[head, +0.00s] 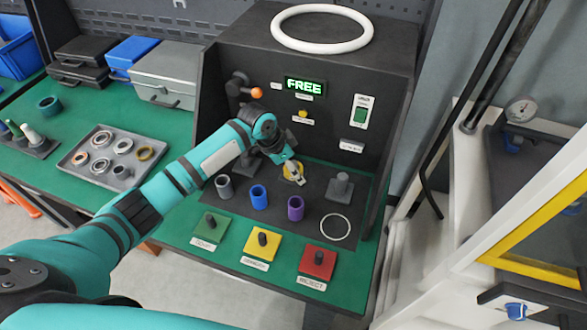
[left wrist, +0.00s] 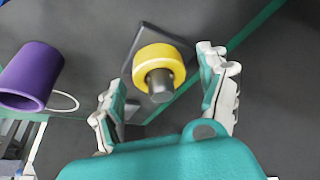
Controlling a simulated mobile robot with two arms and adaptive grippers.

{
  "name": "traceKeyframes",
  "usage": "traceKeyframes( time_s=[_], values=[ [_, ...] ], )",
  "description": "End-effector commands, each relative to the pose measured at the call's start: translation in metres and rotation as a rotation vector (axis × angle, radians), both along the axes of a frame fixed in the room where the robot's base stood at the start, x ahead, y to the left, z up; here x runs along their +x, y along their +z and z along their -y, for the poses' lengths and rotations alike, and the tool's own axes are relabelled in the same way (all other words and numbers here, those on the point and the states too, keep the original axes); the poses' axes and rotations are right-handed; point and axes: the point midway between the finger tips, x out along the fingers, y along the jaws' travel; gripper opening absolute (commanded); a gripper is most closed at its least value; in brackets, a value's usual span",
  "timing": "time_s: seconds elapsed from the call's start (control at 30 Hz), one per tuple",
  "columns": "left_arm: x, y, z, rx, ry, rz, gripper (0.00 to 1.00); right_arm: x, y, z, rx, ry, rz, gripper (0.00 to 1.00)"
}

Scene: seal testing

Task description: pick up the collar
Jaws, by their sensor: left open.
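A yellow ring-shaped collar (left wrist: 157,61) sits around a dark grey post on a square base in the left wrist view. In the head view the collar (head: 291,169) is partly hidden by my left gripper. My left gripper (head: 292,180) is open, and its fingers (left wrist: 160,75) frame the collar in the left wrist view, one on each side. No contact shows, and the gap along the view is hard to judge. My right gripper is not in view.
Grey (head: 223,187), blue (head: 259,197) and purple (head: 295,208) sleeves stand in front on the dark mat. A bare grey post stand (head: 340,187) is to the right. Green (head: 211,228), yellow (head: 262,244) and red (head: 318,263) pads line the front. The black panel (head: 260,130) rises behind.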

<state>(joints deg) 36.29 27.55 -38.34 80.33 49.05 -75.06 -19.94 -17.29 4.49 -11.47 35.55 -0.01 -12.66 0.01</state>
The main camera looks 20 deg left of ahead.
Motion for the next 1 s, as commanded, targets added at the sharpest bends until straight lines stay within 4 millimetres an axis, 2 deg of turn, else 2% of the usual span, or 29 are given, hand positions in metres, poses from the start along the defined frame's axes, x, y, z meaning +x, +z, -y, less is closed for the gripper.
traceKeyframes(
  time_s=[0.17,0.2,0.73,1.0],
  values=[
    [0.0001,-0.0005,-0.0001,0.0,0.0,0.0,0.77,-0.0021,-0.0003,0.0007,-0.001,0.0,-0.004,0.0],
    [0.0001,-0.0004,-0.0001,0.0,0.0,0.0,0.74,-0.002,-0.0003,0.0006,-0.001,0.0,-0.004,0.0],
    [0.0001,0.0001,-0.0003,0.0,0.001,0.0,0.05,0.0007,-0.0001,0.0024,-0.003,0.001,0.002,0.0],
    [0.0011,0.0035,-0.0002,-0.001,0.001,0.003,0.03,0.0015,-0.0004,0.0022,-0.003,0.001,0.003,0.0]
  ],
)
